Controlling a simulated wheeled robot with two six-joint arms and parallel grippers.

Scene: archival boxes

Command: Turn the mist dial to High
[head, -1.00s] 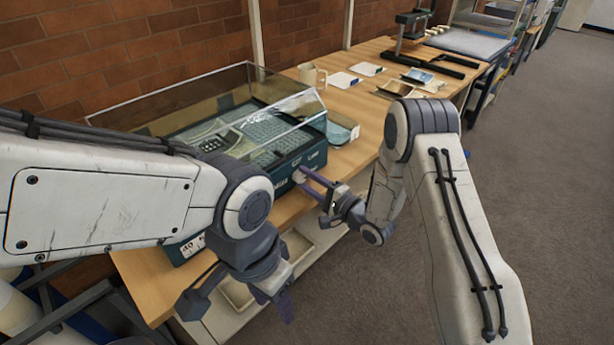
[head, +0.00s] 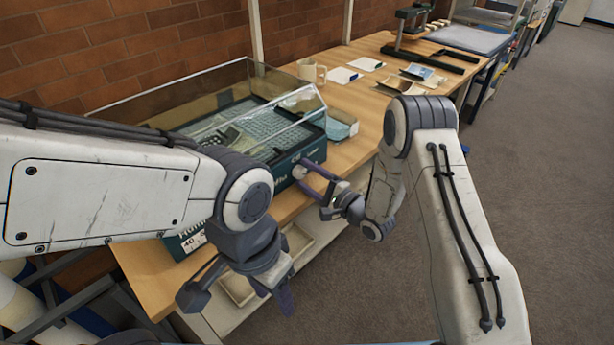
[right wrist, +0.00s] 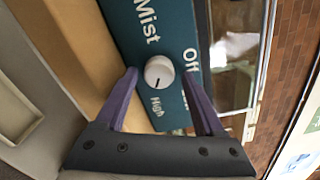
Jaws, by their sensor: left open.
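The mist dial (right wrist: 159,71) is a round white knob on the teal front panel (right wrist: 120,22), under the word Mist. In the right wrist view its dark mark points toward the printed word High. The label Off is beside it, and another label is partly hidden by a finger. The dial also shows in the head view (head: 299,171). My right gripper (head: 314,178) is open, its purple fingers on either side of the dial with small visible gaps. My left gripper (head: 240,298) is open and empty, low in front of the bench.
The teal box has a clear hinged cover (head: 230,95) and stands on a wooden bench (head: 355,100). Carpeted floor (head: 540,150) is open to the right.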

